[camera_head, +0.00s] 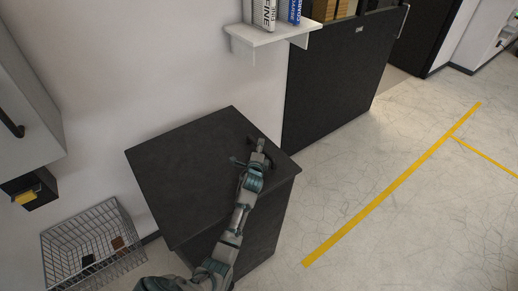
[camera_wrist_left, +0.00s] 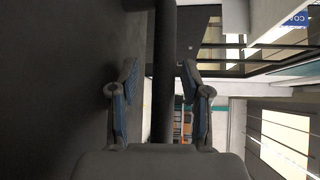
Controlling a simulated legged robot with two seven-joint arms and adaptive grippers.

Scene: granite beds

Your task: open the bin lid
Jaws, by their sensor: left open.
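The bin (camera_head: 190,150) is a dark box with a flat black lid, and it stands against the wall in the middle of the head view. The lid looks closed. A dark bar handle (camera_head: 275,157) is at the lid's right edge, partly hidden by my gripper. My left gripper (camera_head: 254,157) reaches over the lid to this handle. In the left wrist view, the handle (camera_wrist_left: 163,50) runs as a dark bar between the two spread fingers of my left gripper (camera_wrist_left: 160,72). Gaps show on both sides of the bar. My right gripper is not in view.
A wire basket (camera_head: 90,232) stands left of the bin. A white shelf (camera_head: 268,38) with upright packages is on the wall above. A large dark panel (camera_head: 335,85) stands behind. The pale floor (camera_head: 400,220) with yellow lines is clear on the right.

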